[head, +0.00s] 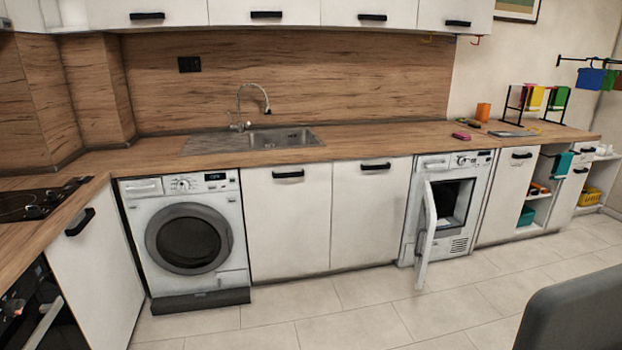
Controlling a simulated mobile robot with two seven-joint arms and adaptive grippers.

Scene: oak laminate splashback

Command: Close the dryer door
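The dryer (468,161) stands under the counter right of the middle in the head view. Its door (426,240) is hinged on the left side and stands wide open, swung out towards the room and seen nearly edge-on. The dark square opening (455,202) of the drum is exposed. The part of the door's far face turned away from me is hidden. Neither of my grippers shows in this view.
A washing machine (189,236) with a shut round door stands to the left. White cupboards (287,218) fill the space between the machines. The tiled floor (380,318) before the dryer is clear. A dark grey rounded object (575,312) fills the lower right corner.

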